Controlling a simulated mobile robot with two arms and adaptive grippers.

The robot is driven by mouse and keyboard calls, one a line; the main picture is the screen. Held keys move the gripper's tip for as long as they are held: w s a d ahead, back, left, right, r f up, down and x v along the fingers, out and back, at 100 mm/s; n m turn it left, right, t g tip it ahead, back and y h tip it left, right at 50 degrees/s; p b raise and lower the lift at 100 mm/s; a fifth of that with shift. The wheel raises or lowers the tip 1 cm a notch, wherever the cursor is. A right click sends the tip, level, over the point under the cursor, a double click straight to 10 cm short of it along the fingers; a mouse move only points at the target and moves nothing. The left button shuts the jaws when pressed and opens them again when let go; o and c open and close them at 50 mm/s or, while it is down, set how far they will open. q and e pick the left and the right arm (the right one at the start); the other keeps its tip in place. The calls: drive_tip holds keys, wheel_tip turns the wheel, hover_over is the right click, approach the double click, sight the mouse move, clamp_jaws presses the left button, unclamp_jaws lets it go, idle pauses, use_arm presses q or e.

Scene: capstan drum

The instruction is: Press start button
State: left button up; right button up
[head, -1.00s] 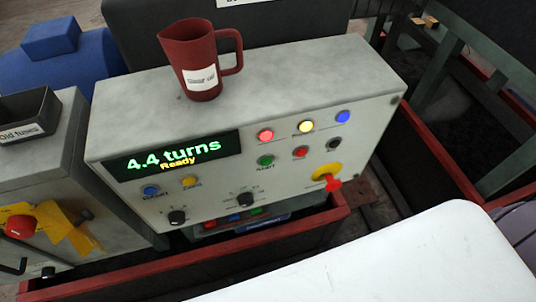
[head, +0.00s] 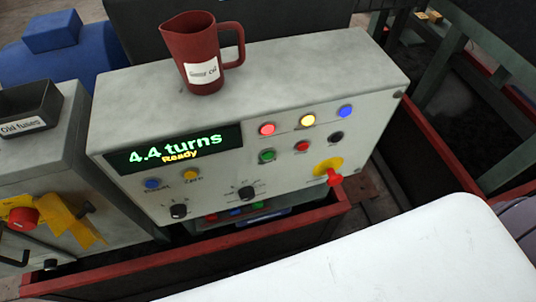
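A grey-white control box (head: 320,75) stands ahead with its panel facing me. The green start button (head: 267,156) is near the middle of the panel, below a lit red lamp (head: 267,129). To its right are a red button (head: 302,146) and a black button (head: 336,137). The display (head: 174,148) on the left of the panel reads "4.4 turns" and "Ready". Neither of my grippers shows in the head view.
A dark red jug (head: 204,55) stands on top of the box. A red switch on a yellow plate (head: 329,168) is at the panel's lower right. A red-rimmed trough (head: 200,250) runs below. A tray labelled "Old fuses" (head: 25,108) is at left.

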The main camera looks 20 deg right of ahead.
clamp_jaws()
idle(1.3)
